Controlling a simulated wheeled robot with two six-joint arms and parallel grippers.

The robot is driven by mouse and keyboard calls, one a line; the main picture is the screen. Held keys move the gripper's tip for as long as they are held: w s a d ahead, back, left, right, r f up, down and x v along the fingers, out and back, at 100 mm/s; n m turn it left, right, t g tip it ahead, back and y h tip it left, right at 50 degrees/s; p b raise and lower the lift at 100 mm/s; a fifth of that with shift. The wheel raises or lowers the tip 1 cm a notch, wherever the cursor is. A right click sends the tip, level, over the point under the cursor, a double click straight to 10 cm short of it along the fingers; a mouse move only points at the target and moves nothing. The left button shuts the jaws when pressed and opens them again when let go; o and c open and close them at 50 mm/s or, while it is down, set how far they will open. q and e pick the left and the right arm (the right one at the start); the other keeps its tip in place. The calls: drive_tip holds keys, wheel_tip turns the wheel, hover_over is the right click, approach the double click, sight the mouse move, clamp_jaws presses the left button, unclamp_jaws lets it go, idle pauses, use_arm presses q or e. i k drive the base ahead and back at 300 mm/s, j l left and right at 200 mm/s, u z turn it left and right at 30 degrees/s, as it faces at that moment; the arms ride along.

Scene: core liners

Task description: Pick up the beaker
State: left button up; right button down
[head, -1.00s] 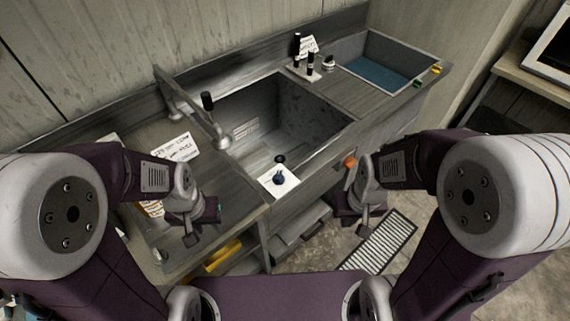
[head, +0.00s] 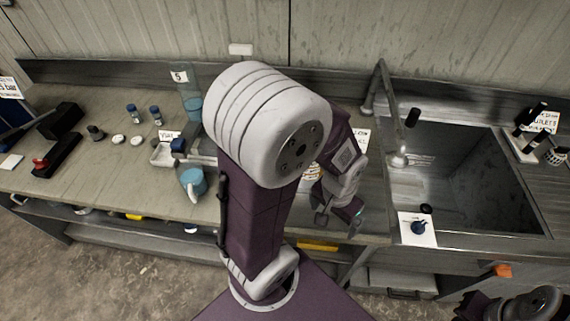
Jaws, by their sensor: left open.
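A clear vessel with blue contents, which looks like the beaker (head: 193,108), stands towards the back of the counter, left of my left arm's big white joint. Part of it may be hidden by that joint. A light-blue mug (head: 193,183) stands nearer the front edge, its handle towards me. My left gripper (head: 338,220) is open and empty over the counter's front edge, left of the sink and well right of both vessels. A part of my right arm shows at the bottom right corner; its jaws cannot be made out.
A white tray (head: 162,154), several small bottles (head: 134,113) and a black stand (head: 56,157) occupy the left counter. A labelled jar (head: 311,172) is partly hidden behind my left arm. The sink (head: 465,180) and its tap (head: 383,95) lie right. The counter's front left is mostly clear.

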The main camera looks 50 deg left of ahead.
sight(191, 176)
drive_tip(key=u, duration=0.5)
drive_tip(key=k+u, duration=0.1)
drive_tip(key=u, duration=0.35)
drive_tip(key=k+u, duration=0.1)
drive_tip(key=u, duration=0.4)
drive_tip(key=j+u, duration=0.1)
drive_tip(key=u, duration=0.4)
